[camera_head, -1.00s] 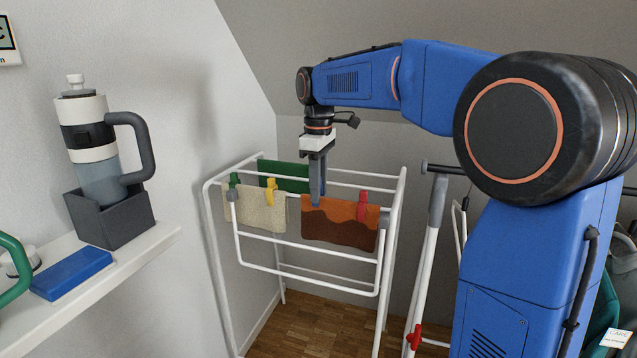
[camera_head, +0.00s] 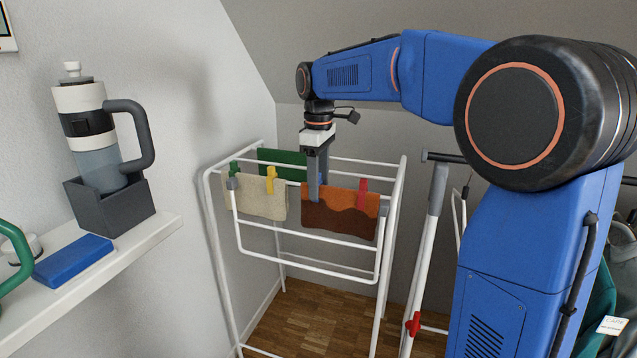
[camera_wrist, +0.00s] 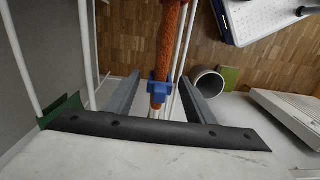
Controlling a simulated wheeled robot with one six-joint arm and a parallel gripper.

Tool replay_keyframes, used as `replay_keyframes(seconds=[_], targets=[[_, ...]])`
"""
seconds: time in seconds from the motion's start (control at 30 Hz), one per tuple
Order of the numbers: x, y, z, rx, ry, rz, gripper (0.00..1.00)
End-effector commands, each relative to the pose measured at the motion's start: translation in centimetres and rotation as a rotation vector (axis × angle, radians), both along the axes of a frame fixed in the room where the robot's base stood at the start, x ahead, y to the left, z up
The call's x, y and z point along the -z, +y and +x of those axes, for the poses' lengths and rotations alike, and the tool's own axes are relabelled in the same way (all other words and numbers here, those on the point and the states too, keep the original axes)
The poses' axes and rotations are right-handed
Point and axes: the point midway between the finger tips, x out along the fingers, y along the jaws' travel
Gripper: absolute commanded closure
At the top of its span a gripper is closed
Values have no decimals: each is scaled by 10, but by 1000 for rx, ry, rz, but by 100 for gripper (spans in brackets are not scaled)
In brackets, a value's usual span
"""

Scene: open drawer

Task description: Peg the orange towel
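The orange towel (camera_head: 345,212), brown along its lower part, hangs over a front rail of the white drying rack. A red peg (camera_head: 362,194) is on its right part. A blue peg (camera_wrist: 160,88) sits around the towel's top edge near its left end; only a small part of it shows in the head view. My gripper (camera_head: 318,190) points down over that end. In the wrist view its two fingers stand apart on either side of the blue peg, with a gap on both sides. The rail end beyond the peg is partly hidden by my gripper body.
A beige towel (camera_head: 262,200) with a yellow peg (camera_head: 271,180) and a green peg (camera_head: 234,170) hangs to the left. A green towel (camera_head: 283,160) hangs behind. The rack (camera_head: 388,250) has several thin rails. A shelf (camera_head: 130,250) stands at left.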

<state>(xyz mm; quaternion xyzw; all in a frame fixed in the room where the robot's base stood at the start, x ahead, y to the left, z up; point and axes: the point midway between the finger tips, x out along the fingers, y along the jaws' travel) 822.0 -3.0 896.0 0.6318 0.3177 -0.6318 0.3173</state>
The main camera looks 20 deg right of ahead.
Motion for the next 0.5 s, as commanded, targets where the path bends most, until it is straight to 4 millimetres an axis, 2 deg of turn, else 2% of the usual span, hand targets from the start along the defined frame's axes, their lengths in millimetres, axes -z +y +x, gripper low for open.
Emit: replay_keyframes(seconds=[0.27, 0.37, 0.5], targets=[[-6, 0, 0, 0, -1, 0, 50], [-18, 0, 1, 0, -1, 0, 50], [-43, 0, 1, 0, -3, 0, 50]])
